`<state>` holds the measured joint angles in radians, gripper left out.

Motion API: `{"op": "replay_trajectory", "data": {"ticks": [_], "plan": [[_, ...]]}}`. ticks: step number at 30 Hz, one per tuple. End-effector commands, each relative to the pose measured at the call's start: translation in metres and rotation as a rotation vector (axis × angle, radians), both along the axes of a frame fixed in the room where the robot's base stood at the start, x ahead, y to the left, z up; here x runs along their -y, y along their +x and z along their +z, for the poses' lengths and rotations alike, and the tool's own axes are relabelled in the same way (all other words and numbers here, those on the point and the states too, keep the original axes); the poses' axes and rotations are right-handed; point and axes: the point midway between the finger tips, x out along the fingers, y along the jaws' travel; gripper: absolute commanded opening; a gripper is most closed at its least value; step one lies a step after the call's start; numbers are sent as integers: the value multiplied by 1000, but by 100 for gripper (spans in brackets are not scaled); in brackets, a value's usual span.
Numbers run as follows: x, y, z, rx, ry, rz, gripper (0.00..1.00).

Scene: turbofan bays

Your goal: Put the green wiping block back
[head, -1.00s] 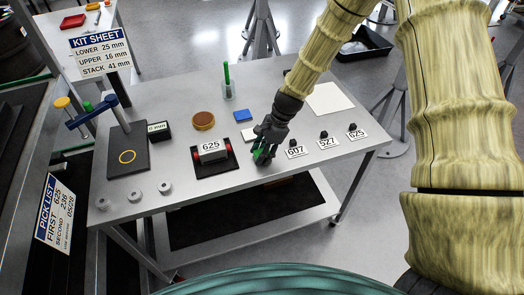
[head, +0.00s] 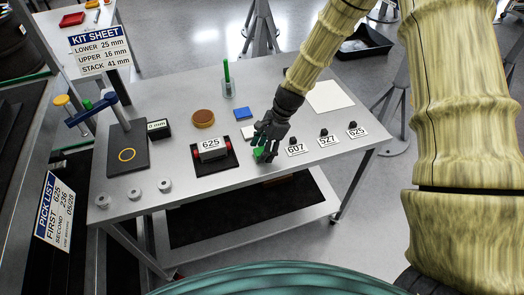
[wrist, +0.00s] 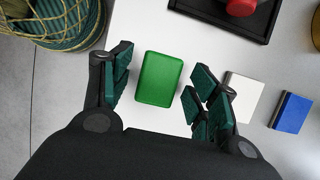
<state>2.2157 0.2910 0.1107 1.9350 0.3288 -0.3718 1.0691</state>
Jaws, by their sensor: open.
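The green wiping block (wrist: 159,79) lies flat on the grey table top, between the spread fingers of my gripper (wrist: 160,95) in the wrist view. The fingers are open, with a gap on both sides of the block. In the head view the block (head: 258,153) shows as a small green patch under my gripper (head: 262,150), partly hidden by the fingers. A white block (wrist: 241,97) and a blue block (wrist: 291,112) lie beside it in a row, to the right in the wrist view.
A black tray (head: 229,164) holding a part labelled 625 stands just left of my gripper. Small tagged pieces marked 607 (head: 297,150), 527 (head: 327,142) and 625 (head: 356,133) stand to the right. A white sheet (head: 330,97) lies behind them.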

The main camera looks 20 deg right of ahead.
Motion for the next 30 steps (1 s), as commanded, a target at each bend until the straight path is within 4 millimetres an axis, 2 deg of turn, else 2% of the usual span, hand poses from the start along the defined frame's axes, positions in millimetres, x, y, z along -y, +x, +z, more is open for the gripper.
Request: {"op": "replay_trajectory", "data": {"ticks": [21, 30], "plan": [[32, 2, 78, 3, -1, 1, 60], [41, 2, 101, 1, 0, 1, 60]]}}
